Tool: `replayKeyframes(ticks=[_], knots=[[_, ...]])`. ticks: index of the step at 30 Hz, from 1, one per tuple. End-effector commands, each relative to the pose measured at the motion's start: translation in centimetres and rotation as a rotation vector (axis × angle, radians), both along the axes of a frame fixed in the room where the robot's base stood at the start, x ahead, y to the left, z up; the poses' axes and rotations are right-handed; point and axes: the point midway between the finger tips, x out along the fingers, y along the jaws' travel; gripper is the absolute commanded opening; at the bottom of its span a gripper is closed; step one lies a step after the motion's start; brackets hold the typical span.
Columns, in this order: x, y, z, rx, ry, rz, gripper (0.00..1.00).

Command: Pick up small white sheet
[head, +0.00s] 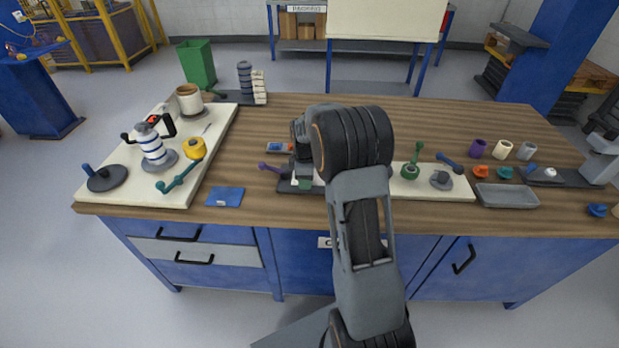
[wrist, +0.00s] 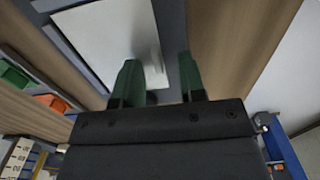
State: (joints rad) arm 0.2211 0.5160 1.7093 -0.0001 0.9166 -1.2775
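The small white sheet (wrist: 105,40) lies over a dark grey surface in the wrist view, running up past the top edge of the picture. In the head view my arm hides most of it. My gripper (wrist: 160,70) has two green fingers, open and apart with nothing seen between them but the sheet's edge and grey surface. The left finger overlaps the sheet's near part; the right finger is just beyond its right edge. I cannot tell whether they touch it. In the head view my gripper (head: 305,184) points down at the middle of the bench.
A white board (head: 205,160) with rollers and a yellow spool (head: 194,148) stands left. A blue card (head: 225,196) lies in front. A cream plate (head: 455,187) with green and grey parts and a grey tray (head: 508,195) are right. The back of the wooden bench is mostly clear.

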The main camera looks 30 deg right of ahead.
Motion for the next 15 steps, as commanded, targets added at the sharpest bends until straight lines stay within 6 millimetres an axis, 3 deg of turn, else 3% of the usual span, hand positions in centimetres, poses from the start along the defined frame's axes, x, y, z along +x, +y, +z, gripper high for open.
replayKeyframes(ticks=[8,15], knots=[[0.0,0.0,-0.22,0.0,-0.001,0.0,0.37],[0.0,0.01,-0.2,0.0,-0.001,0.0,0.14]])
